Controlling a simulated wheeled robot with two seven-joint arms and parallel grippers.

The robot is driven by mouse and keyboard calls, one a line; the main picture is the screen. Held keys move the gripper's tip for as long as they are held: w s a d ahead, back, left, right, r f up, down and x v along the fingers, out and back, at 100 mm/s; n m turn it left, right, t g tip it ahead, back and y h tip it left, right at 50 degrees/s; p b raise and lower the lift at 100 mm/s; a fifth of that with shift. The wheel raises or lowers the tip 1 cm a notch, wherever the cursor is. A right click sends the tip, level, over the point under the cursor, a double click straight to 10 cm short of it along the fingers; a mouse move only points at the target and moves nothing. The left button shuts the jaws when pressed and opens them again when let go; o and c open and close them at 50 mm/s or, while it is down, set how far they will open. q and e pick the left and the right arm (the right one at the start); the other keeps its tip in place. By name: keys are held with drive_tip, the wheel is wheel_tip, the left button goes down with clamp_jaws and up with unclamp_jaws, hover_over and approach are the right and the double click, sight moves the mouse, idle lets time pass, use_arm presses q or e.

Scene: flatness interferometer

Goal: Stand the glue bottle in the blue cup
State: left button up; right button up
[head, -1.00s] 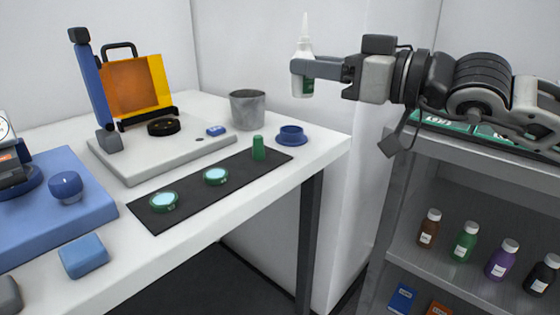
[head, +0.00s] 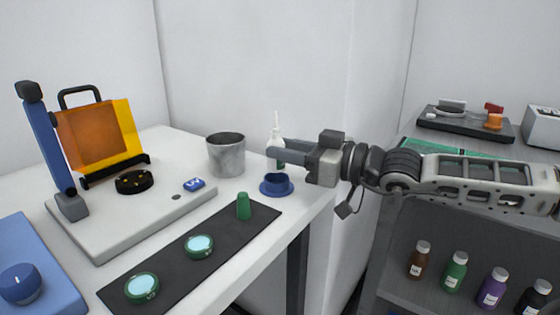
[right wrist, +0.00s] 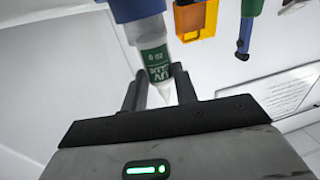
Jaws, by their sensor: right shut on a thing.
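The glue bottle, white with a green label and thin nozzle (head: 275,134), is upright in my right gripper (head: 272,152). The right gripper is shut on it, fingers on either side of its upper body. The blue cup (head: 277,188), short with a wide flange, stands on the table's right end. The bottle's lower end is right at the cup's rim; whether it is inside or just above or behind cannot be told. In the right wrist view the bottle (right wrist: 155,62) appears nozzle-down, its base meeting the blue cup (right wrist: 140,8). My left gripper is not in view.
A grey metal cup (head: 226,158) stands left of the blue cup. A green cone (head: 243,206) and two green-rimmed lenses (head: 199,245) are on a black mat (head: 165,278). The interferometer base (head: 120,225) is further left. A shelf with several bottles (head: 455,270) stands right.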

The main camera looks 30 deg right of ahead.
sight(287, 182)
drive_tip(key=f, duration=0.2)
drive_tip(key=shift+w+d+f+p, duration=0.1)
drive_tip(key=shift+w+f+p, duration=0.15)
drive_tip(key=shift+f+p, duration=0.1)
drive_tip(key=shift+s+f, duration=0.1)
drive_tip(key=shift+f, duration=0.2)
drive_tip(key=shift+f, duration=0.2)
